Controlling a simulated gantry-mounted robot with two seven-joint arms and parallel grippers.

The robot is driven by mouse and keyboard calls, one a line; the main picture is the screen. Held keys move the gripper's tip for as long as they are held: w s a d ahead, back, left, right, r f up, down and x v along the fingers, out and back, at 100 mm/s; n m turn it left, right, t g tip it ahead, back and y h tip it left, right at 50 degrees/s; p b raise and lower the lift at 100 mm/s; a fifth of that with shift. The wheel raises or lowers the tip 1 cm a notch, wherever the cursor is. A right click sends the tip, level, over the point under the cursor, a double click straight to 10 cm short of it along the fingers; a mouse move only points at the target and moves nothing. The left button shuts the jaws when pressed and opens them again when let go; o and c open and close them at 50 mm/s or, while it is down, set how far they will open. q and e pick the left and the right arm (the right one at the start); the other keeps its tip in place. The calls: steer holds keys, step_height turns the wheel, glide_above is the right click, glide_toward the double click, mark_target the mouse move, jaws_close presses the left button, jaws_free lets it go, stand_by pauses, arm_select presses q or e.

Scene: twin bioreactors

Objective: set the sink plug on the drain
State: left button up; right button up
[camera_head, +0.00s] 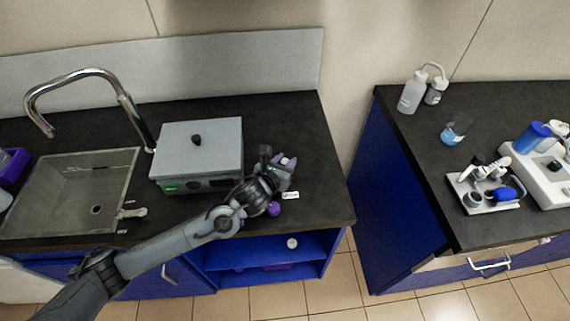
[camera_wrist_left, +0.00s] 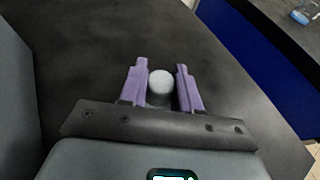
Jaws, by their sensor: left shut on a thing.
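The sink (camera_head: 70,180) is set into the left counter. Its drain (camera_head: 96,210) shows as a small dark ring on the basin floor, with nothing on it. My left gripper (camera_head: 284,165) is over the counter right of the grey box, well to the right of the sink. In the left wrist view, its purple fingers (camera_wrist_left: 160,70) are shut on a pale grey, round-topped piece, which I take to be the sink plug (camera_wrist_left: 160,87). Its pale top also shows in the head view (camera_head: 286,161). Its lower part is hidden. My right gripper is out of view.
A grey lidded box (camera_head: 198,150) stands between my gripper and the sink. A curved chrome faucet (camera_head: 85,75) arches over the sink's back. A small white label (camera_head: 290,195) lies near my gripper. A gap separates the right-hand counter (camera_head: 415,135).

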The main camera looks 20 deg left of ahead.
arm_select(q)
steer(key=shift+f, duration=0.35)
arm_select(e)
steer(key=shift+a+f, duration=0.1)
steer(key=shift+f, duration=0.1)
arm_select(q)
steer(key=o, duration=1)
steer(key=shift+o, duration=0.2)
steer(key=shift+r, duration=0.2)
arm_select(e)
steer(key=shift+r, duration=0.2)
arm_select(q)
steer(key=p+v, duration=0.1)
steer(key=v, duration=1)
steer(key=shift+f, duration=0.1)
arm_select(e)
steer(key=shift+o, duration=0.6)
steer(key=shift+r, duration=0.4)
arm_select(q)
steer(key=shift+s+a, duration=0.1)
steer(key=shift+s, duration=0.2)
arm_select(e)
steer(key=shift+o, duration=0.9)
arm_select(q)
steer(key=shift+s, duration=0.2)
